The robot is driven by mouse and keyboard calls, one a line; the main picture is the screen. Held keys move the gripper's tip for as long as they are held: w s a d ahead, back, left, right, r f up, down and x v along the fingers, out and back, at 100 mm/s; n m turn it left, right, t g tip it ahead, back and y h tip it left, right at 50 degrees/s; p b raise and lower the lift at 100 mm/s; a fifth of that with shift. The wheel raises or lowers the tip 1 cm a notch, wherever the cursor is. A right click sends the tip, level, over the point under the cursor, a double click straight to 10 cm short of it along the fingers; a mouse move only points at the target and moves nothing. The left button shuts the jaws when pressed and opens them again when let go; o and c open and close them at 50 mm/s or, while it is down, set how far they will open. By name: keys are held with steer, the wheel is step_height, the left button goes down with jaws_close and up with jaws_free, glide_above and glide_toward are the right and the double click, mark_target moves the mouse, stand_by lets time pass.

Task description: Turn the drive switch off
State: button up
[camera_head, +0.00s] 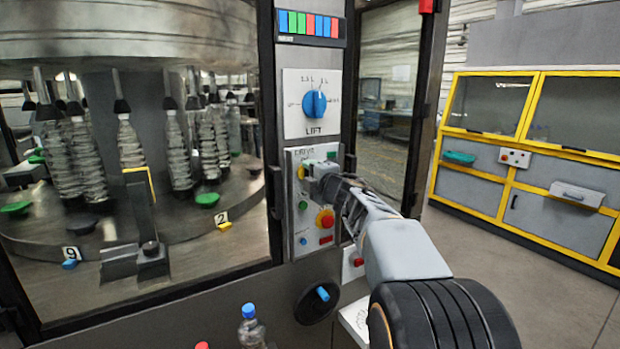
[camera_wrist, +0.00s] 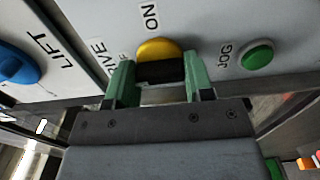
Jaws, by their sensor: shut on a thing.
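The drive switch is a yellow round knob with a dark handle, on a grey-white panel. In the wrist view the knob (camera_wrist: 159,48) sits under the label "ON", with part of the word "DRIVE" to its left. My gripper (camera_wrist: 160,72) has its green fingers on both sides of the dark handle and is shut on it. In the head view my gripper (camera_head: 318,168) is at the upper part of the drive panel (camera_head: 297,240) and hides most of the switch. Which way the handle points is hard to tell.
The blue LIFT knob (camera_head: 314,104) is above on its own panel. A green JOG button (camera_wrist: 257,54) is close beside the switch.

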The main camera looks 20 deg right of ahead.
stand_by(0.4)
steer(key=o, duration=0.9)
steer(key=shift+o, duration=0.2)
steer(key=s+d+b, duration=0.1)
steer(key=s, duration=1.2)
steer(key=shift+s+d, duration=0.3)
steer(key=shift+s, duration=0.1)
